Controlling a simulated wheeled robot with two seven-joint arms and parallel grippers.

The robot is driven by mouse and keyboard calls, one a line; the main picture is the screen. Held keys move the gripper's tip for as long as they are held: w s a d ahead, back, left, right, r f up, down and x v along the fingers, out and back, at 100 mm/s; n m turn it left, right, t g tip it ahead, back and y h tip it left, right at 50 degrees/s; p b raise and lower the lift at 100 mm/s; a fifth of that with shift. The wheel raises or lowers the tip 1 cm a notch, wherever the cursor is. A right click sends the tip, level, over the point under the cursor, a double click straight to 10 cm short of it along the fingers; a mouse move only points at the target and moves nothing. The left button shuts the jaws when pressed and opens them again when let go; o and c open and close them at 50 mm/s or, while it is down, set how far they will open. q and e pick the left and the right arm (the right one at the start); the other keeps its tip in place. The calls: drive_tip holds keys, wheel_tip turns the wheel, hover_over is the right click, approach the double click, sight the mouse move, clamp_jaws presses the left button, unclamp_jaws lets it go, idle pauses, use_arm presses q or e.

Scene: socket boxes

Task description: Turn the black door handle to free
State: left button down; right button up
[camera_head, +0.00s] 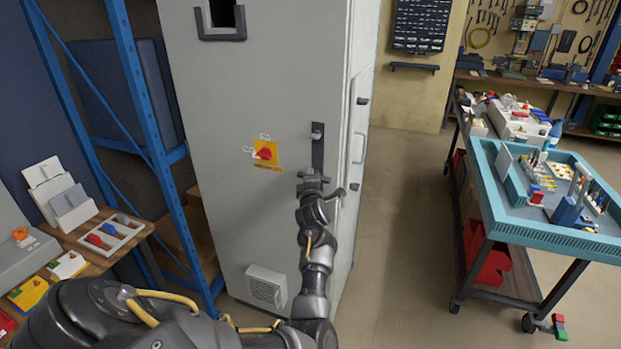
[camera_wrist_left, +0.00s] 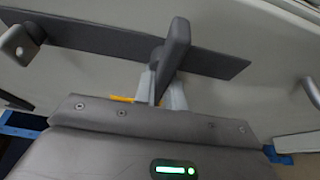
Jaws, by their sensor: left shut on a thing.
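The black door handle has a long dark backplate (camera_head: 318,153) on the front of the grey cabinet (camera_head: 262,200), near its right edge. In the left wrist view, the black lever (camera_wrist_left: 176,42) stands out from the backplate (camera_wrist_left: 95,40). My left gripper (camera_head: 314,180) is at the lower end of the backplate. In the left wrist view its grey fingers (camera_wrist_left: 165,92) are shut on the lever, one on each side. The lever is mostly hidden by my gripper in the head view. My right gripper is not in view.
A red rotary switch (camera_head: 265,153) on a yellow plate is left of the handle. A blue shelf rack (camera_head: 140,110) stands left of the cabinet. A turquoise tray cart (camera_head: 490,200) stands at the right, with clear floor (camera_head: 405,230) between it and the cabinet.

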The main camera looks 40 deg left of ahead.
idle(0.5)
use_arm(q)
drive_tip(key=c, duration=1.5)
unclamp_jaws()
drive_tip(key=shift+o, duration=0.2)
